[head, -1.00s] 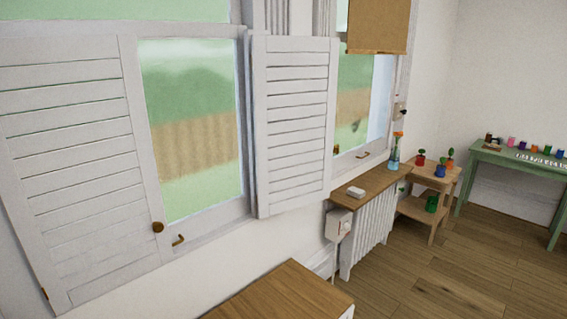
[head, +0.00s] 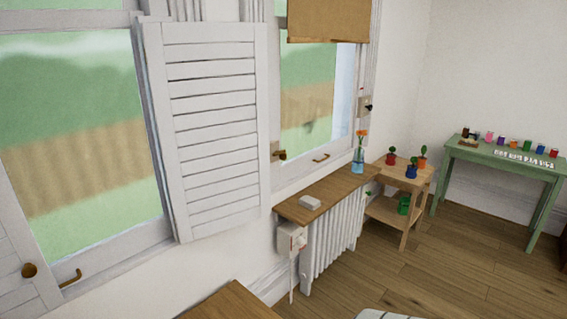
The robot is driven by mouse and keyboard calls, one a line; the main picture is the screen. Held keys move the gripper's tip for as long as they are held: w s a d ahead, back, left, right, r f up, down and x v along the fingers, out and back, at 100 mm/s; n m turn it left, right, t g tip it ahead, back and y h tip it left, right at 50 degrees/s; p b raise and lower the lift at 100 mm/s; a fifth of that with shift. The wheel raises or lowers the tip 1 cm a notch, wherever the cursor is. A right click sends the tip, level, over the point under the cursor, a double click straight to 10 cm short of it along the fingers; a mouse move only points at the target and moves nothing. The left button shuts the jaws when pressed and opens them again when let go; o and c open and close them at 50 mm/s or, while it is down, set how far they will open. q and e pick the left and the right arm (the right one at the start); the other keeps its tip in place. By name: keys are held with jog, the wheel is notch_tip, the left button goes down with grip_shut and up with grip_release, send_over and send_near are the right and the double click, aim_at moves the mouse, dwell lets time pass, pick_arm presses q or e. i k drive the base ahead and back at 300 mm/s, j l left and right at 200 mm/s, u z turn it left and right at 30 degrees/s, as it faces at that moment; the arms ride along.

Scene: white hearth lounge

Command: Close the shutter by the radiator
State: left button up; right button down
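A white louvered shutter (head: 212,125) is by the radiator (head: 333,236), on the wall to the radiator's left. It stands open, swung out from the window frame, and the window (head: 303,110) to its right is uncovered below a blind. A brass knob (head: 279,154) shows at the shutter's right edge. A second white shutter (head: 22,285) shows only in part at the lower left, with a brass knob (head: 30,270) on it. Neither of my grippers is in view.
A wooden shelf (head: 325,200) tops the radiator and bears a small white box (head: 310,203) and a vase of orange flowers (head: 358,160). A plant stand (head: 395,209) and a green table (head: 500,160) stand beyond. A wooden top (head: 235,303) is at the lower front. Floor at right is clear.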

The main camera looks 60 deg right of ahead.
aim_at(242, 200)
jog(key=k+l, duration=0.1)
jog(key=l, duration=1.5)
jog(key=k+l, duration=0.15)
jog(key=l, duration=0.65)
